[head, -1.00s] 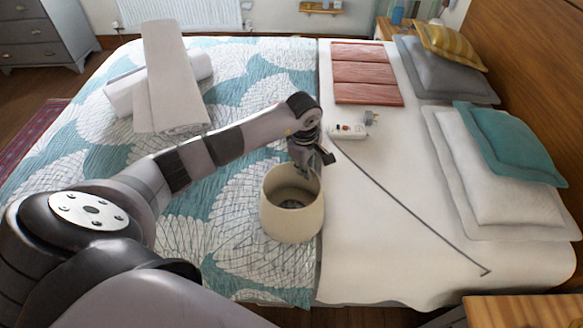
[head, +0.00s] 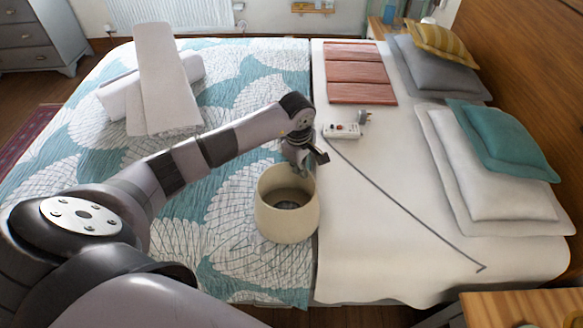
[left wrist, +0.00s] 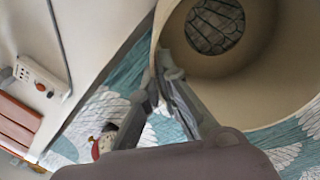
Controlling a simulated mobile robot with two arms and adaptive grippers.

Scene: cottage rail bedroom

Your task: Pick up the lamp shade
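The lamp shade (head: 287,222) is a cream, round, open-topped drum. It stands upright on the patterned bed cover, near the edge of the white sheet. My left gripper (head: 309,168) is at its far right rim in the head view. In the left wrist view the fingers (left wrist: 160,78) straddle the shade's wall (left wrist: 262,88), one inside and one outside, close together on it. The shade's inside and the round opening at its bottom show there. The shade looks to rest on the bed. My right gripper is not in view.
A white power strip (head: 341,131) with a plug lies beyond the gripper; a dark cable or rod (head: 400,205) runs across the sheet. The patterned cover left of the shade is clear.

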